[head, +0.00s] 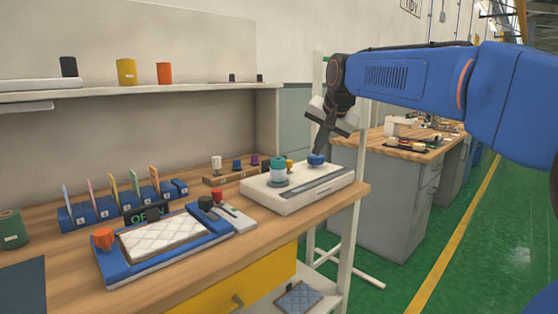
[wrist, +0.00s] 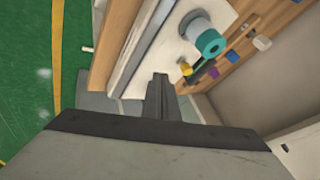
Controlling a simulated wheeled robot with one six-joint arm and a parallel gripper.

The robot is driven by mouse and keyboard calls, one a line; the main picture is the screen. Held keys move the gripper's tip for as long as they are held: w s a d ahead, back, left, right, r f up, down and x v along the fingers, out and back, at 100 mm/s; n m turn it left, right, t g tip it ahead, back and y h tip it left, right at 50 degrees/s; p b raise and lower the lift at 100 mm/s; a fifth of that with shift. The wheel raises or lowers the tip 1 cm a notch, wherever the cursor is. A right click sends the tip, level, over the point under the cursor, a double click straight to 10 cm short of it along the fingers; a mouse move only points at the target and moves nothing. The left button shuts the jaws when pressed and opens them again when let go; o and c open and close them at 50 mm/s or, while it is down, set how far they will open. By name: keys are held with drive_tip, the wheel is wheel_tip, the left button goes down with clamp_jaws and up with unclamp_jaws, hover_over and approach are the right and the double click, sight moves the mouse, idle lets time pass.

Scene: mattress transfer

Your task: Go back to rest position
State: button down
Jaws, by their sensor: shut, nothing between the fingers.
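My gripper (head: 317,150) points down at the right end of the white device (head: 255,196), its fingers together and empty. In the head view its tips appear just above a blue knob (head: 316,160); I cannot tell if they touch. In the wrist view the closed fingers (wrist: 160,82) are at the middle, beside the device, and the blue knob cannot be made out near the tips. A white quilted mattress (head: 165,236) lies in a blue tray (head: 125,274) on the wooden bench.
A teal and white cylinder (head: 278,172) stands on the device. Behind it is a wooden rack (head: 216,180) of small coloured knobs. A blue card holder (head: 75,217) is at left. A second bench (head: 385,144) stands at right, with green floor (head: 480,265) in front.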

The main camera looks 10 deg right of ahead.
drive_tip(key=s+d+f+n, duration=0.2)
drive_tip(key=s+f, duration=0.7)
drive_tip(key=s, duration=0.4)
drive_tip(key=s+d+f+n+g, duration=0.1)
drive_tip(key=s+d+f+n, duration=0.1)
drive_tip(key=s+f, duration=0.7)
drive_tip(key=s+d+f+n+g+h, duration=0.1)
drive_tip(key=s+d+f+n, duration=0.1)
drive_tip(key=s+f, duration=0.8)
drive_tip(key=s+d, duration=0.1)
drive_tip(key=s, duration=0.6)
drive_tip(key=shift+n, duration=0.4)
drive_tip(key=shift+s, duration=0.1)
